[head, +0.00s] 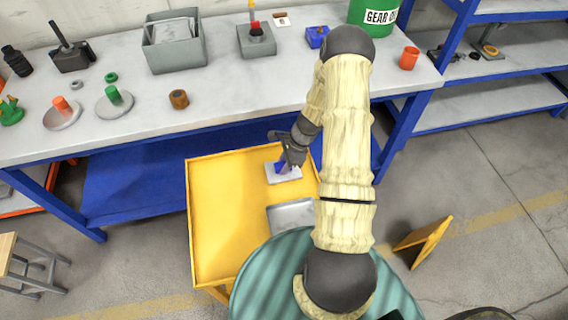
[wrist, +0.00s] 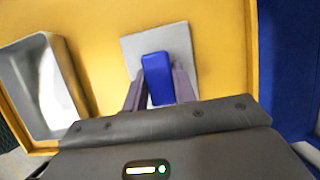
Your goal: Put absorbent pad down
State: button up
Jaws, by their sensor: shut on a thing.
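The absorbent pad (head: 292,177) looks like a flat, pale grey square with a blue block at its middle. It shows over the yellow cart top (head: 222,215). In the wrist view the pad (wrist: 184,44) lies between and beyond my fingers, with the blue block (wrist: 157,78) between them. My gripper (head: 284,164) is shut on this blue block, and it also shows in the wrist view (wrist: 158,92). I cannot tell whether the pad's underside touches the cart top. The lower part of the block is hidden by my gripper.
A shallow grey metal tray (head: 270,222) sits on the cart, nearer to me than the pad. The cart's left half is bare. The workbench (head: 225,98) stands behind, with a blue frame and several parts on top. A yellow folding sign (head: 426,243) stands on the floor at right.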

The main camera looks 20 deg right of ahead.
jog(key=shift+f, duration=0.15)
jog(key=o, duration=1)
jog(key=shift+o, duration=0.2)
jog(key=v, duration=1.2)
jog(key=shift+a+r, duration=0.2)
jog(key=shift+r, duration=0.1)
